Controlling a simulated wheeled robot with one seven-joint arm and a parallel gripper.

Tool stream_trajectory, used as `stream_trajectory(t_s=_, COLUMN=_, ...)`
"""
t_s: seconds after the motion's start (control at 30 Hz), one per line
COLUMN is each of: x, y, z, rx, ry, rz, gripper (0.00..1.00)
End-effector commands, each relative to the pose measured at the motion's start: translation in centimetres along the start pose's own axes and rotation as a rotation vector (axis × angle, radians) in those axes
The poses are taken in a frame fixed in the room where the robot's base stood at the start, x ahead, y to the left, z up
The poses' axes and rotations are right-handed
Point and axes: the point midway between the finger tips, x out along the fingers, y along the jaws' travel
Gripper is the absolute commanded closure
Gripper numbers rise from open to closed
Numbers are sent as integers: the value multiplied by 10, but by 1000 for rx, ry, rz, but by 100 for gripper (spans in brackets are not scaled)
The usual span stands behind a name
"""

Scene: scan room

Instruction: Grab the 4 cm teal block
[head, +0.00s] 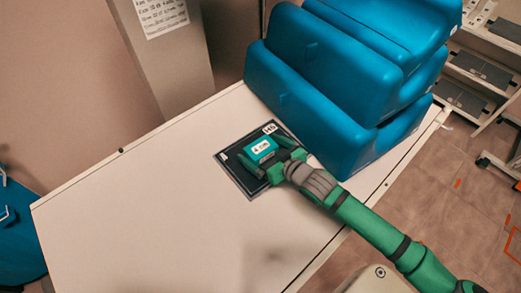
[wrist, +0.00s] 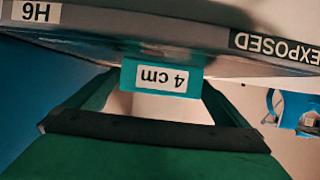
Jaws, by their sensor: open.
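The teal block (head: 262,148) has a white "4 cm" label and sits on a dark square plate (head: 229,163) on the white table. In the wrist view the teal block (wrist: 161,75) shows in the middle, with its label upside down. My gripper (head: 268,156) is open at the block, its green fingers to either side. In the wrist view my gripper (wrist: 160,92) has its fingertips close to the block's left and right sides. I cannot tell whether they touch it. The block's lower part is hidden in the head view.
Large blue padded blocks (head: 322,108) are stacked at the table's back right, close to the plate and my arm. The white table (head: 130,200) is clear to the left and front. A grey column (head: 165,60) stands behind it. Shelves (head: 480,70) stand at the far right.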

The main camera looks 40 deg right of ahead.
Motion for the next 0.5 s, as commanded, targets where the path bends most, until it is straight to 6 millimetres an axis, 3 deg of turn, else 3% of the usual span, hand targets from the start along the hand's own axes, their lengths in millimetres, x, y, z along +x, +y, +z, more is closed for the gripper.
stream_trajectory(t_s=0.27, x=2, y=1, z=0, rx=0, ry=-1, rz=2, gripper=0)
stream_trajectory(t_s=0.4, x=3, y=-1, z=0, rx=-1, ry=-1, rz=-1, gripper=33)
stream_trajectory(t_s=0.5, x=4, y=-2, z=0, rx=-2, ry=-1, rz=-5, gripper=51)
